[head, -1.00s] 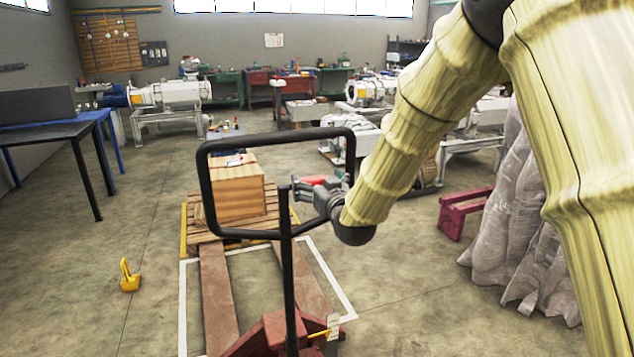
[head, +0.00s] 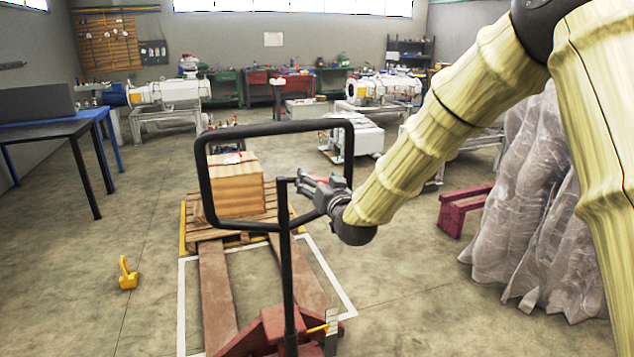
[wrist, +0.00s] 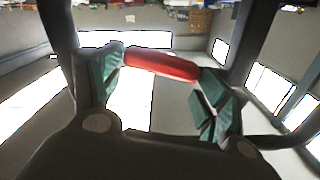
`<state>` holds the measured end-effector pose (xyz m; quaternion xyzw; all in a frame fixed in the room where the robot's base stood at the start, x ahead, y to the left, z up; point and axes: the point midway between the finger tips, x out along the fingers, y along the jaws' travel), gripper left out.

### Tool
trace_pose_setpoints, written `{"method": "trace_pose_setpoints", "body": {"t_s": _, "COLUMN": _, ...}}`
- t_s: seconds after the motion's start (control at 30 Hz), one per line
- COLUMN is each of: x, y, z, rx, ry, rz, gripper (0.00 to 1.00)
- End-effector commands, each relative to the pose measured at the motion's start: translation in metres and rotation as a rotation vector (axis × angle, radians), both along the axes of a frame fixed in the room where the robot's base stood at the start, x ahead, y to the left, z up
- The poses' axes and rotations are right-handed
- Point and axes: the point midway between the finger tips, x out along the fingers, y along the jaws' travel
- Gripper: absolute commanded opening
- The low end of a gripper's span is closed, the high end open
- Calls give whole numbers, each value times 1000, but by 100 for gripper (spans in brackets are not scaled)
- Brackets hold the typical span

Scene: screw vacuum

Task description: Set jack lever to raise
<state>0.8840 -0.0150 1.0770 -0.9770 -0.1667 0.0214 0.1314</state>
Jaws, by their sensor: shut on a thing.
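The pallet jack has a black loop handle (head: 203,190) on a dark upright post (head: 287,285) above a red base (head: 265,330). A red lever (wrist: 162,66) lies between my fingers in the wrist view. Only a little of this red lever (head: 323,181) shows in the head view, inside the right part of the loop. My gripper (head: 307,184) is shut on the lever, with green-padded fingers at its two ends in the wrist view (wrist: 160,78). The fingers partly hide the lever in the head view, so its exact setting cannot be told.
The jack's forks (head: 218,290) run toward a wooden pallet (head: 197,227) bearing a wooden crate (head: 237,190). A yellow object (head: 127,275) lies on the floor at left. A red stand (head: 462,212) and wrapped goods (head: 525,210) are at right.

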Motion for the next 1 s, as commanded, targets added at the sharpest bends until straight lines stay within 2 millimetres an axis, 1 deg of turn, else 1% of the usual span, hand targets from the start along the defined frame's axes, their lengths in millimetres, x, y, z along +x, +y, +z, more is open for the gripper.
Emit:
{"method": "trace_pose_setpoints", "body": {"t_s": 0.03, "x": 0, "y": -1, "z": -6, "rx": 20, "ry": 10, "rz": 0, "gripper": 32}}
{"method": "trace_pose_setpoints", "body": {"t_s": 0.1, "x": -1, "y": 0, "z": -7, "rx": 41, "ry": 18, "rz": 1, "gripper": 32}}
{"method": "trace_pose_setpoints", "body": {"t_s": 0.5, "x": -1, "y": 0, "z": -8, "rx": 59, "ry": 27, "rz": 1, "gripper": 32}}
{"method": "trace_pose_setpoints", "body": {"t_s": 0.53, "x": -1, "y": 0, "z": -9, "rx": 59, "ry": 27, "rz": 1, "gripper": 81}}
{"method": "trace_pose_setpoints", "body": {"t_s": 0.6, "x": -1, "y": 0, "z": -8, "rx": 59, "ry": 27, "rz": 1, "gripper": 94}}
{"method": "trace_pose_setpoints", "body": {"t_s": 0.63, "x": -1, "y": 0, "z": -8, "rx": 59, "ry": 26, "rz": 1, "gripper": 97}}
{"method": "trace_pose_setpoints", "body": {"t_s": 1.0, "x": -1, "y": 0, "z": -7, "rx": 58, "ry": 24, "rz": 1, "gripper": 97}}
